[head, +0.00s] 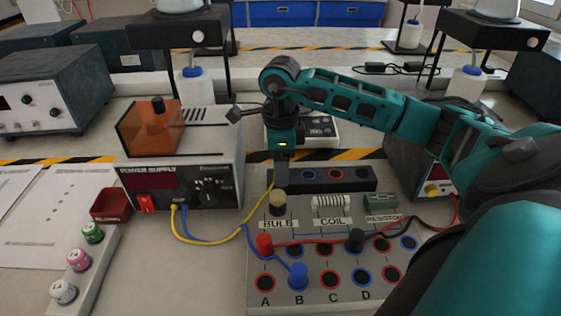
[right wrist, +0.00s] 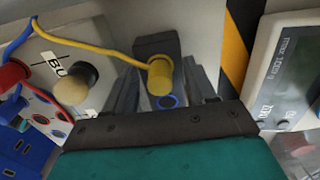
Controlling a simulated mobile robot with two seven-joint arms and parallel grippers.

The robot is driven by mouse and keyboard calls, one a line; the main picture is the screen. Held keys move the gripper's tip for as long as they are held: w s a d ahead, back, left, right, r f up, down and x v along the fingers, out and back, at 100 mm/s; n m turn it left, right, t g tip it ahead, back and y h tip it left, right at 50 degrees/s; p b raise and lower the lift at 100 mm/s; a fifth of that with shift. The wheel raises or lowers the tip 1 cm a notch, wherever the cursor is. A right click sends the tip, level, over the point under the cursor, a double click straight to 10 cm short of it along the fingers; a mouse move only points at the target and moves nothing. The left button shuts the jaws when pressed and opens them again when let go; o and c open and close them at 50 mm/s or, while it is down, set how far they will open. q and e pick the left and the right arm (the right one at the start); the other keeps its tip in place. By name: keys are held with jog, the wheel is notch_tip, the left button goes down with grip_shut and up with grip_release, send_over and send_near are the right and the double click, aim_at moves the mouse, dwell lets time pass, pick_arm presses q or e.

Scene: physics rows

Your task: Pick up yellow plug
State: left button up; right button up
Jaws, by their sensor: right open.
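The yellow plug (right wrist: 160,76) shows in the right wrist view at the dark socket strip (right wrist: 155,46), near a blue-ringed socket. Whether it is seated in a socket I cannot tell. In the head view it is hidden by my right gripper, but its yellow cable (head: 258,206) runs from the power supply up to the gripper. My right gripper (head: 281,174) points down over the left end of the black socket strip (head: 352,179). Its jaws are open, with one finger on each side of the yellow plug in the wrist view; contact is not clear. My left gripper is not in view.
The circuit board (head: 318,292) stands in front, with a red plug (head: 265,243), a blue plug (head: 298,274), a black plug (head: 355,240) and the bulb (head: 278,201). The power supply (head: 190,190) is left.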

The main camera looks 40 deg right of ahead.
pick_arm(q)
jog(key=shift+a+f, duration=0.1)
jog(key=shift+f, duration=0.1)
pick_arm(e)
grip_shut()
jog(key=shift+r, duration=0.15)
pick_arm(q)
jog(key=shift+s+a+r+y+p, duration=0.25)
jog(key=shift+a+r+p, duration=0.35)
jog(key=shift+p, duration=0.75)
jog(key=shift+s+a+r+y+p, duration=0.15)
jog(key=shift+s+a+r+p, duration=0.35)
jog(key=shift+p, duration=0.8)
pick_arm(e)
notch_tip(320, 180, up, 20)
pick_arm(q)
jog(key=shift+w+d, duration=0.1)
